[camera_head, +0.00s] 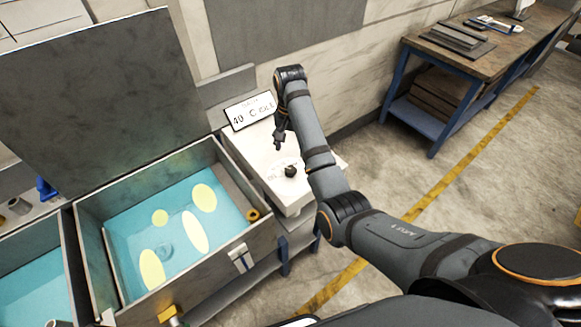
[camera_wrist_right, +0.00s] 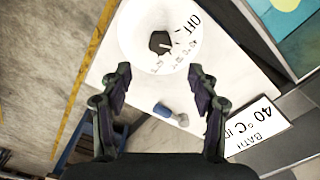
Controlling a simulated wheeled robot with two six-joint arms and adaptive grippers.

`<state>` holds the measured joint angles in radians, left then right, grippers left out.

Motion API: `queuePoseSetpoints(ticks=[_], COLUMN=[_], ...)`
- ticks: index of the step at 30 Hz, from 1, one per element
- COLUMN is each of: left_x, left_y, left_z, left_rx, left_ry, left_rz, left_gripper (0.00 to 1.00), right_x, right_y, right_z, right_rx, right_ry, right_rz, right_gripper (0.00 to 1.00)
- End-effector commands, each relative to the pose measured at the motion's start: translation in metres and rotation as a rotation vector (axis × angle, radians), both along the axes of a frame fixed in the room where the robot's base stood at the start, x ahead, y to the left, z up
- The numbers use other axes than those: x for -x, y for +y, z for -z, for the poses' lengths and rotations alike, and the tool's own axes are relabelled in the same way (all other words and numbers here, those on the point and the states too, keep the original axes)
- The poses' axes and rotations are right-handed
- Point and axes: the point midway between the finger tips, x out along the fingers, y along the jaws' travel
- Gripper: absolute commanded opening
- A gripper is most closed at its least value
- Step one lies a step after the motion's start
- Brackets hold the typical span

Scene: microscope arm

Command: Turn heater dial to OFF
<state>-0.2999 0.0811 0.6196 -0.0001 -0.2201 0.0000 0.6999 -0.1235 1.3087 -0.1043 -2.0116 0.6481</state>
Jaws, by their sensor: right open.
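The heater dial (camera_head: 290,171) is a small black knob on a white panel beside the water bath. In the right wrist view the dial (camera_wrist_right: 159,41) sits on a round white plate with the word OFF (camera_wrist_right: 186,24) at its upper right. A pale pointer mark on the knob appears to point right, below OFF; its exact setting is hard to read. My right gripper (camera_head: 279,140) hangs above the white panel, behind the dial in the head view. In the wrist view its open, empty fingers (camera_wrist_right: 160,76) are apart from the knob. My left gripper is out of view.
A "BATH 40 °C" sign (camera_head: 250,111) stands behind the panel. The bath (camera_head: 257,240), with its lid raised, holds blue water and pale yellow discs. A blue-and-grey piece (camera_wrist_right: 170,113) lies near my fingers. A workbench (camera_head: 470,48) stands at upper right.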

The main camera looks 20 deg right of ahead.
Motion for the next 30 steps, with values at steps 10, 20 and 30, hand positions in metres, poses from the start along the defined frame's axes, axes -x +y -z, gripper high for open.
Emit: queuePoseSetpoints(ticks=[10, 20, 30], left_x=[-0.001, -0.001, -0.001], left_y=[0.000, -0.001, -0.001], left_z=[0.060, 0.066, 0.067], left_rx=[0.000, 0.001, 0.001], left_ry=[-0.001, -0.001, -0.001], left_rz=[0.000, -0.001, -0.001], left_gripper=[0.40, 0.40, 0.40], right_x=[0.000, 0.000, 0.000], right_y=[0.000, 0.000, 0.000], right_z=[0.060, 0.100, 0.102], right_rx=[0.001, 0.000, 0.000], right_ry=[-0.001, 0.000, -0.001], right_rz=[-0.001, -0.001, -0.001], right_gripper=[0.61, 0.61, 0.43])
